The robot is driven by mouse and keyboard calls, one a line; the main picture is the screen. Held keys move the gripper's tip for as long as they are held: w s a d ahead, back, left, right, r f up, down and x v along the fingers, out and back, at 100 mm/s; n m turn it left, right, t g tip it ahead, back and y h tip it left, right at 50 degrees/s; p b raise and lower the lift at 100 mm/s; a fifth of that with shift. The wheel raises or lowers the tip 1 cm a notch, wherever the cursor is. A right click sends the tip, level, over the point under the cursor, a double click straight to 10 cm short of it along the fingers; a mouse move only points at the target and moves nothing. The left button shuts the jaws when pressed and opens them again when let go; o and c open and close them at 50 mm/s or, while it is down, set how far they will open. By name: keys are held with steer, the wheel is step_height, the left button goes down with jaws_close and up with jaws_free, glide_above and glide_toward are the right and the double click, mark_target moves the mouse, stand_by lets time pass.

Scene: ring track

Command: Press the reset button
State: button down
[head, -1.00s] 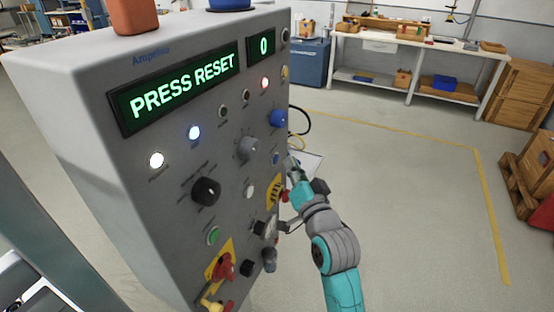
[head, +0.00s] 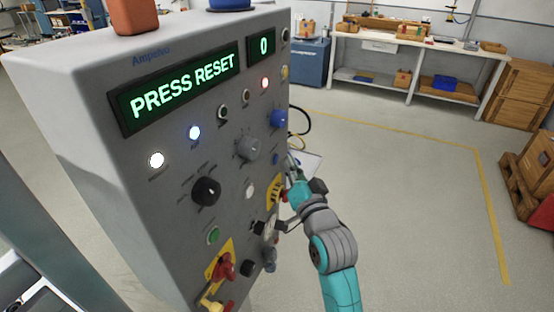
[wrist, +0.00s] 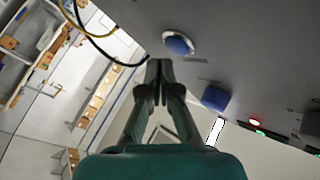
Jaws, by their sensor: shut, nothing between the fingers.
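The grey control panel (head: 150,180) has a green display (head: 185,90) reading "PRESS RESET" and a smaller one (head: 262,46) reading "0". A round blue button (wrist: 179,45) with a pale ring is on the panel in the wrist view; it shows small in the head view (head: 276,158). Its label is not legible, so I cannot confirm it is the reset. My gripper (wrist: 159,66) is shut and empty. Its fingertips appear just below the blue button in the wrist view, and I cannot tell how far they are from the panel. In the head view the fingertips are mostly hidden.
A blue knob (head: 278,118), a grey knob (head: 247,149) and a black knob (head: 206,191) stick out of the panel. A red switch (head: 223,266) on a yellow plate is low on it. Cables hang beyond its right edge.

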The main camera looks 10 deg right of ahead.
steer(key=shift+w+a, duration=0.15)
stand_by(0.5)
steer(key=shift+w+a, duration=0.1)
steer(key=shift+a, duration=0.1)
steer(key=shift+w+a, duration=0.25)
steer(key=shift+a, duration=0.05)
stand_by(0.9)
stand_by(0.4)
steer(key=shift+s+d, duration=0.5)
steer(key=shift+d, duration=0.15)
steer(key=s+d, duration=0.1)
steer(key=d, duration=0.1)
steer(key=s+d, duration=0.2)
stand_by(0.4)
steer(key=shift+f, duration=0.1)
stand_by(0.4)
